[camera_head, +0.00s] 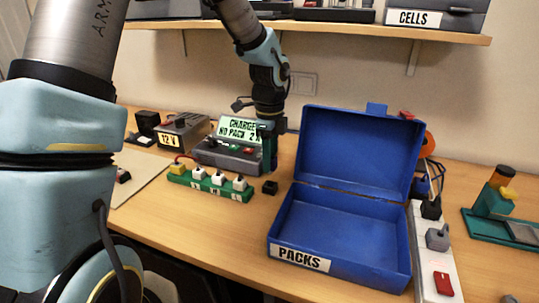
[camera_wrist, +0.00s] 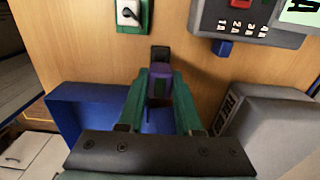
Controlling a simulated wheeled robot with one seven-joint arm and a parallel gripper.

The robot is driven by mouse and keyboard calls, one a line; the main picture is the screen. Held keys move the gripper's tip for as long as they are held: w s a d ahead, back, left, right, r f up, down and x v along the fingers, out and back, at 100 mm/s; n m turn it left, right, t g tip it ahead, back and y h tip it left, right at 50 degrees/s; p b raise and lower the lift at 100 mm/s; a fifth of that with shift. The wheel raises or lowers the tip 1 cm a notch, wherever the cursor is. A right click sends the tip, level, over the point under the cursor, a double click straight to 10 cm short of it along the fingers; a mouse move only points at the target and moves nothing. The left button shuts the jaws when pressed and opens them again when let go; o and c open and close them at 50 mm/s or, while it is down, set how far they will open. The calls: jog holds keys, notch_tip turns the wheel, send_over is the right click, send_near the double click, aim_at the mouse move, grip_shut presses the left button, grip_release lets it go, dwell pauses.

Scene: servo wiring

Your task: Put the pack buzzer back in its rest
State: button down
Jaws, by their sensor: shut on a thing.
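My gripper (camera_head: 268,145) is over the table between the charger and the blue case. In the wrist view, my gripper's green fingers (camera_wrist: 158,95) are shut on a small dark purple piece (camera_wrist: 160,82), which I take to be the pack buzzer. In the head view the piece is hidden or too small to tell. A small black block (camera_head: 270,187) sits on the table below my gripper; it also shows just beyond the fingertips in the wrist view (camera_wrist: 159,53). I cannot tell whether this block is the rest, or whether the piece touches it.
The open blue PACKS case (camera_head: 340,275) stands right of my gripper, its lid raised. The grey charger (camera_head: 228,157) is to the left, with a green socket strip (camera_head: 210,186) before it. A white strip (camera_head: 425,265) lies right of the case. A shelf (camera_head: 350,29) hangs above.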

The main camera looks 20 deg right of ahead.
jog(key=shift+f+b, duration=0.55)
jog(key=shift+f, duration=0.75)
jog(key=shift+p, duration=0.75)
dwell(0.7)
jog(key=shift+f+b, duration=0.85)
jog(key=shift+f, duration=0.5)
jog(key=c, duration=0.5)
grip_release()
notch_tip(320, 180, up, 11)
jog(key=shift+f+b, duration=0.1)
jog(key=shift+b, duration=0.75)
